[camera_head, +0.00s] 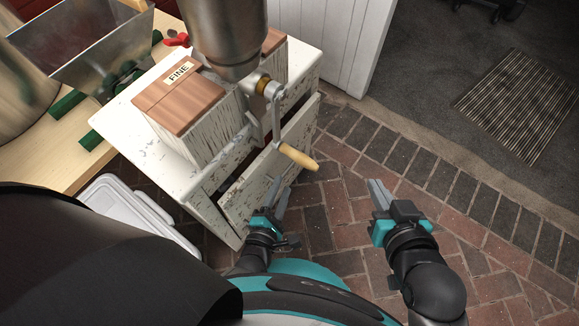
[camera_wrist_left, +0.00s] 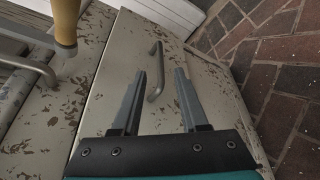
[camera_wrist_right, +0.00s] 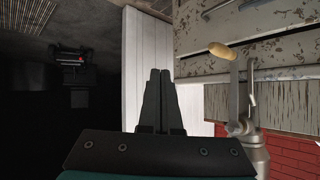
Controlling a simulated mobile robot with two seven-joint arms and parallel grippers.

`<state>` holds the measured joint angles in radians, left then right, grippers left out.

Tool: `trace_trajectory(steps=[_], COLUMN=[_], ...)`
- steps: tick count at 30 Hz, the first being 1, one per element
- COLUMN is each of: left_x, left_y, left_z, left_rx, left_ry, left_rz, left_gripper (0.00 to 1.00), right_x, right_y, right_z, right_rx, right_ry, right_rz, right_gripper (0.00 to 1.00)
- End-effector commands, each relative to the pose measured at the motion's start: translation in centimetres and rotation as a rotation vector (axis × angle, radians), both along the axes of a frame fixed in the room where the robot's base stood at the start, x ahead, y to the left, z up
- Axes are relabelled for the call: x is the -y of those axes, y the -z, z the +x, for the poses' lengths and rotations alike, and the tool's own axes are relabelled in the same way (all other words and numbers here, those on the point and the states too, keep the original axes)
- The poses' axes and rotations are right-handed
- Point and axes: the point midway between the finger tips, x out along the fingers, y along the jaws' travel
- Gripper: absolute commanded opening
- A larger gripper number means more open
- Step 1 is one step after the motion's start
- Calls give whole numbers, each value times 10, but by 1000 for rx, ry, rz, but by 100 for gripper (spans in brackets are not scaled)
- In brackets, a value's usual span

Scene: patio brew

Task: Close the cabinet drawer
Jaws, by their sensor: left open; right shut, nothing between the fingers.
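The white, worn cabinet (camera_head: 150,150) stands left of centre in the head view. Its drawer front (camera_head: 291,139) stands out from the body with a dark gap behind its top edge, so the drawer is partly open. The left wrist view shows the drawer front (camera_wrist_left: 118,58) with a curved metal handle (camera_wrist_left: 155,72). My left gripper (camera_head: 279,196) is open at the drawer front, and its fingertips (camera_wrist_left: 160,72) appear on either side of the handle; contact cannot be told. My right gripper (camera_head: 378,190) is shut and empty, right of the cabinet and apart from it.
A metal grinder (camera_head: 225,35) stands on the cabinet; its crank's wooden knob (camera_head: 298,157) overhangs the drawer. A wooden box labelled FINE (camera_head: 178,95) sits beside it. A white lidded bin (camera_head: 130,207) is left of the cabinet. Brick floor (camera_head: 345,225) lies clear to the right.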

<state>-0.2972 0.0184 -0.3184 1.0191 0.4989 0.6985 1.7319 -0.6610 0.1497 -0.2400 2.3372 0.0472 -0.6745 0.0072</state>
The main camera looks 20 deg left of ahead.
Motion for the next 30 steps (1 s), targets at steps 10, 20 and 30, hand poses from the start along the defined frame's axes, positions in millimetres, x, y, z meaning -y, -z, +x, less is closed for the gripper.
trace_trajectory(steps=[10,20,30], left_x=[0,1,1], left_y=[8,15,18], left_z=[33,60,77], left_rx=[1,-1,-1], left_ry=[1,1,1], left_rz=[1,1,1], left_gripper=[44,44,44], right_x=[-20,-33,-39], right_y=[-6,-18,-28], right_z=[3,0,-7], right_rx=[171,330,440], right_ry=[-11,-9,-2], right_rz=[100,201,271], right_gripper=[0,0,0])
